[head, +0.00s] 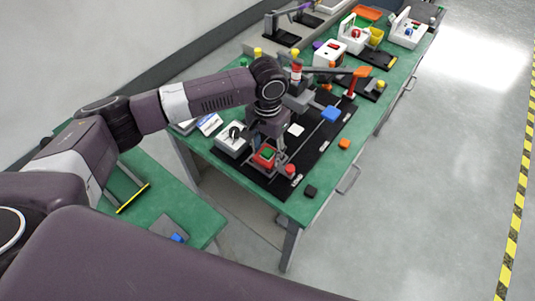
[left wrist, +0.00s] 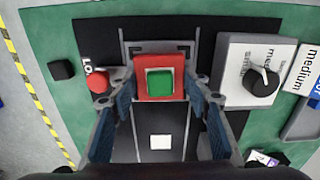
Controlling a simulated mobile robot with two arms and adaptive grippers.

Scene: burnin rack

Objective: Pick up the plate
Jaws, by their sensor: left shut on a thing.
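A red square plate (left wrist: 160,63) with a raised green square in its middle sits between the two fingers of my left gripper (left wrist: 160,82) in the left wrist view. The fingers are shut on its sides. In the head view the red plate (head: 264,156) shows below my left gripper (head: 263,146), over the near end of the black mat (head: 257,178). I cannot tell whether it touches the surface under it. My right gripper is not in view.
A white box with a black knob (left wrist: 262,82) stands to the right in the wrist view, and a red round button (left wrist: 99,81) to the left. A small black block (head: 310,191) and an orange block (head: 344,143) lie near the green table's edge. A white square (left wrist: 161,142) lies on the mat.

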